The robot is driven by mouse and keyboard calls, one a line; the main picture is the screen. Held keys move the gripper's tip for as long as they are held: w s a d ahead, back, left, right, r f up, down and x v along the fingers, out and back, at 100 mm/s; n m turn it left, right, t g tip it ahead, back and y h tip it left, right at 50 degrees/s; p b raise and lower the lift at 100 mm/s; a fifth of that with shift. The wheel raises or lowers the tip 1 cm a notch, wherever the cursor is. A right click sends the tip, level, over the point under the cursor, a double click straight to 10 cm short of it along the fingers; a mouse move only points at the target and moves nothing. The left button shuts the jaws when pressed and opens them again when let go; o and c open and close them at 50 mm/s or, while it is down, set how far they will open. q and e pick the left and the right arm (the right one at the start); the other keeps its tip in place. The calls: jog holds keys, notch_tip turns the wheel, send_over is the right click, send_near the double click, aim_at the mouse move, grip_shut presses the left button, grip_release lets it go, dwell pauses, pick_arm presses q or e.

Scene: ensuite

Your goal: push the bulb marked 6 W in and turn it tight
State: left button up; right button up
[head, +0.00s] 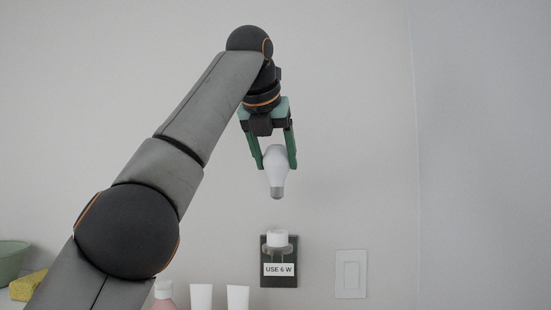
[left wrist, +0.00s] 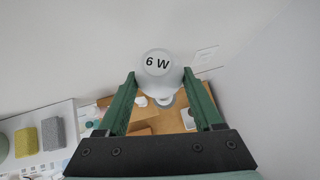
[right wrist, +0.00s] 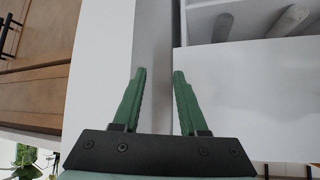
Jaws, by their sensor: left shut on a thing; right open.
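My left gripper (head: 277,155) is shut on a white bulb (head: 275,168), held with its metal base pointing down. The left wrist view shows "6 W" printed on the top of the bulb (left wrist: 158,64) between the green fingers. Below it on the wall is a dark plate with a white socket (head: 277,238) and a label (head: 279,270) reading "USE 6 W". The bulb's base is apart from the socket, a short way above it. My right gripper (right wrist: 159,75) is open and empty, near white furniture surfaces in the right wrist view.
A light switch (head: 350,273) is on the wall right of the socket. White tubes (head: 238,297) and a pink bottle (head: 164,294) stand below left of it. A green bowl (head: 12,258) and yellow sponge (head: 27,286) are at the far left. The wall around the bulb is clear.

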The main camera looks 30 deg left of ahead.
aim_at(275, 181)
pick_arm(q)
jog(key=shift+f+b, duration=1.85)
jog(key=shift+f, duration=0.55)
jog(key=shift+p, duration=0.5)
jog(key=shift+f+b, duration=1.55)
jog(key=shift+f, duration=0.35)
jog(key=m+h+p, duration=0.1)
jog(key=m+h, duration=0.1)
jog(key=shift+a+m+p, duration=0.2)
jog(key=shift+m+p, duration=0.1)
jog(key=shift+m, duration=0.1)
jog(key=shift+m+h+p, duration=0.5)
jog(key=shift+m, duration=0.1)
jog(key=shift+f, duration=0.15)
